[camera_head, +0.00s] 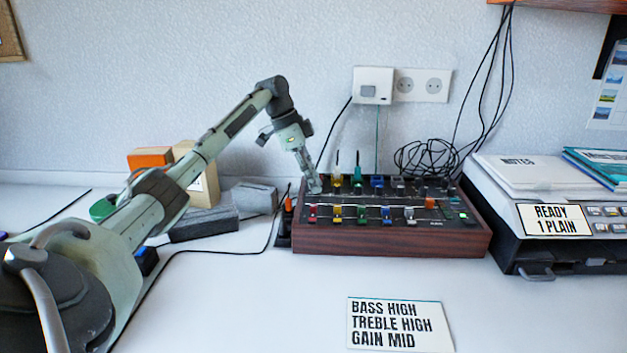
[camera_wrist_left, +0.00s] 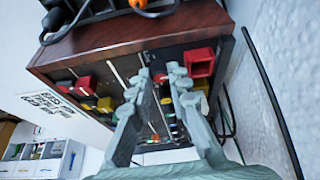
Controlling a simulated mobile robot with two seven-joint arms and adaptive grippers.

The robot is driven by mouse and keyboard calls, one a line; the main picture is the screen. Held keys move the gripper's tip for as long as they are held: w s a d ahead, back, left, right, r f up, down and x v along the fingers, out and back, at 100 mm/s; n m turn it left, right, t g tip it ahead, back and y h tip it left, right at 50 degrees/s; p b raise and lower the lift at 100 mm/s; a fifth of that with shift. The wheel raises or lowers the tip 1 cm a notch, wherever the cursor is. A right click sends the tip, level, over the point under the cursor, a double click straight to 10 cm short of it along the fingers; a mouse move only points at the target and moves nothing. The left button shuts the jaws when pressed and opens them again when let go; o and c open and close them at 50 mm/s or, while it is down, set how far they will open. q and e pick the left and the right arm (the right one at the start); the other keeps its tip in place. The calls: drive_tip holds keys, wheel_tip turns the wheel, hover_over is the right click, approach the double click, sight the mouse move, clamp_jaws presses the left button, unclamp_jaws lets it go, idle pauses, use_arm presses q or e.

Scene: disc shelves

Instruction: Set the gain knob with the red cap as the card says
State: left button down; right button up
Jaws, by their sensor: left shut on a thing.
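The mixer (camera_head: 390,240) has a wooden case and rows of coloured controls. The card (camera_head: 397,324) lies in front of it and reads BASS HIGH, TREBLE HIGH, GAIN MID. My left gripper (camera_head: 315,186) reaches down on the mixer's left end, and its fingers also show in the left wrist view (camera_wrist_left: 161,72). It is shut on a small red-capped knob (camera_wrist_left: 159,78), mostly hidden between the fingertips. A larger red control (camera_wrist_left: 200,63) is beside the fingers. Another red control (camera_wrist_left: 83,85) sits in the front row. The knob's pointer cannot be read. My right gripper is out of view.
A black machine with a READY 1 PLAIN label (camera_head: 555,220) stands right of the mixer. Grey blocks (camera_head: 205,225) lie to its left. Loose cables (camera_head: 425,158) hang behind it. The table in front is clear around the card.

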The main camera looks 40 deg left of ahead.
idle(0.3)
use_arm(q)
drive_tip(key=c, duration=1.7)
unclamp_jaws()
drive_tip(key=v, duration=1.2)
